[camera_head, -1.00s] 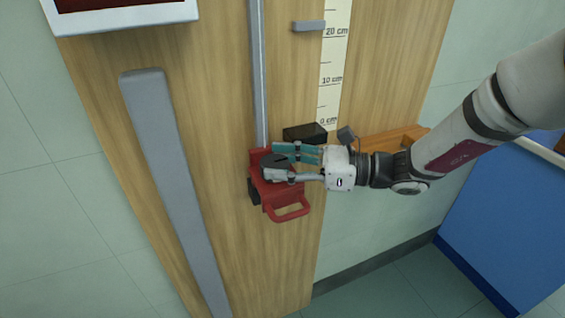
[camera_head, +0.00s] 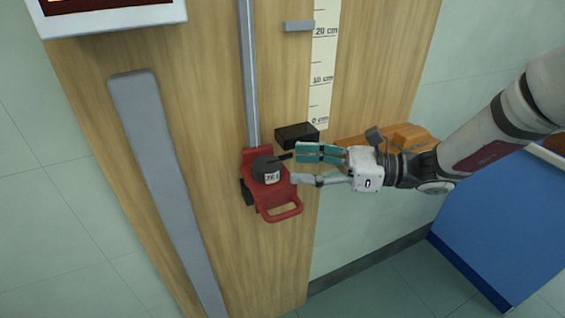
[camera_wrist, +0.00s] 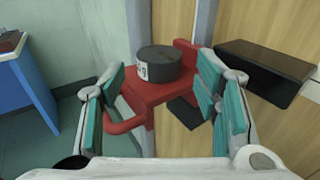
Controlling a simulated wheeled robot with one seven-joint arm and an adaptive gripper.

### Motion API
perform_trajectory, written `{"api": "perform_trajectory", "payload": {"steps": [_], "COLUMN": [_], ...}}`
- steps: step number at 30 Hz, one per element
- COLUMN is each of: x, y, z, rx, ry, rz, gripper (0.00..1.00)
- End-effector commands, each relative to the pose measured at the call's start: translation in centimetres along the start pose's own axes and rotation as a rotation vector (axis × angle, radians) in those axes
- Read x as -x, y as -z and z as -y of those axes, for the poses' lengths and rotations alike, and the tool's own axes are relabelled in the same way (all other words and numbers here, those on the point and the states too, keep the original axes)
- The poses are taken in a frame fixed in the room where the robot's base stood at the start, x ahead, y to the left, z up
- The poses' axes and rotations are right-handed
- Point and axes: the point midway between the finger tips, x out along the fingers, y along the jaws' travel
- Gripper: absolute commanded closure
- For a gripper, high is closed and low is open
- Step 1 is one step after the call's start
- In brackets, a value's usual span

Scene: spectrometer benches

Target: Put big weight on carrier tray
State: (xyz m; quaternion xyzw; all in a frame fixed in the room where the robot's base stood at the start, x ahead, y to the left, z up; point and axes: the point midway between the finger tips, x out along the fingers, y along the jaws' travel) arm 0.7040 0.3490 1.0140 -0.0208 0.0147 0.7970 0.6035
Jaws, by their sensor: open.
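The big weight (camera_head: 267,169) is a dark grey cylinder with a white label. It stands upright on the red carrier tray (camera_head: 280,208), which has a loop handle at its front. In the wrist view the weight (camera_wrist: 163,66) rests on top of the red tray (camera_wrist: 150,92), ahead of the fingers. My gripper (camera_head: 308,167) is open and empty, just right of the weight and apart from it. In the wrist view its teal-padded fingers (camera_wrist: 160,100) are spread wide, with the tray and weight between and beyond them.
A black block (camera_head: 297,135) juts from the wooden board just above my gripper. A vertical grey rail (camera_head: 250,80) runs up from the tray, beside a centimetre scale (camera_head: 322,75). A wooden shelf (camera_head: 375,143) is behind my wrist. A blue cabinet (camera_head: 490,225) stands at the right.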

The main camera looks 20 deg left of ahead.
Motion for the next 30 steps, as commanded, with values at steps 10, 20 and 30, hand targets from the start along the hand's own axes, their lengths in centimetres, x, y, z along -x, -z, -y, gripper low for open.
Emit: {"api": "perform_trajectory", "payload": {"steps": [10, 20, 30], "x": [5.2, 5.8, 7.3], "y": [0.0, 0.0, -2.5], "z": [0.0, 0.0, -6.3], "rx": [-0.001, 0.0, 0.226], "ry": [0.0, -0.002, -0.133], "rz": [0.001, 0.001, -0.231], "gripper": [0.43, 0.43, 0.43]}}
